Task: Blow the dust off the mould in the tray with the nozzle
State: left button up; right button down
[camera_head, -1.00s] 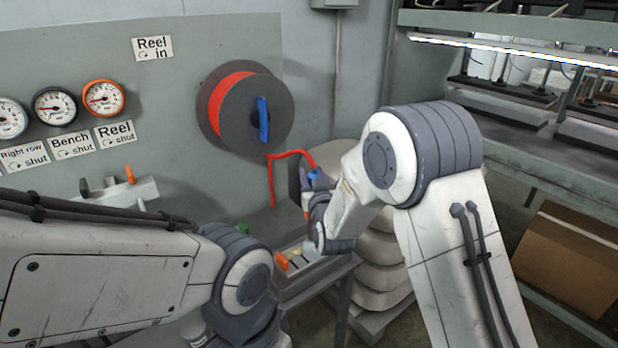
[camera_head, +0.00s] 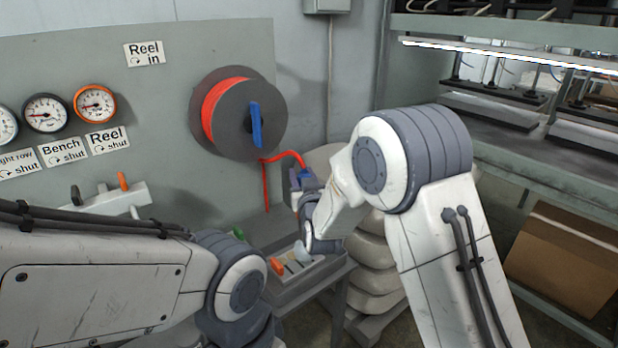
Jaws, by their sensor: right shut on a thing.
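The blue nozzle (camera_head: 306,181), on the end of the red hose (camera_head: 290,155), is at my right gripper (camera_head: 303,202). The gripper is shut on it, mostly hidden behind my own wrist. The nozzle is above the grey tray (camera_head: 317,278) on the small bench, and its tip is hard to make out. Small pieces lie in the tray, with an orange one (camera_head: 277,265) at its left; I cannot tell which is the mould, and no dust can be made out. My left arm comes in from the left; its gripper does not show.
The hose reel (camera_head: 268,118) with a blue handle is on the grey panel. Gauges (camera_head: 95,104) and a valve block (camera_head: 110,200) with levers are at left. Pale sacks (camera_head: 372,262) are stacked behind my right arm. A press rack and a cardboard box (camera_head: 565,255) are at right.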

jog(key=s+a+r+p, duration=0.1)
jog(key=a+r, duration=0.3)
jog(key=a, duration=0.2)
jog(key=shift+a+f+b, duration=0.55)
jog(key=shift+f+b, duration=0.85)
jog(key=shift+f, duration=1.1)
jog(key=w+d, duration=0.4)
jog(key=d, duration=0.2)
jog(key=shift+w+d+r+b, duration=0.1)
jog(key=shift+d+b, duration=0.15)
jog(key=shift+b, duration=0.05)
dwell(0.7)
notch_tip(320, 180, up, 6)
jog(key=p, duration=0.3)
dwell(0.4)
dwell(0.8)
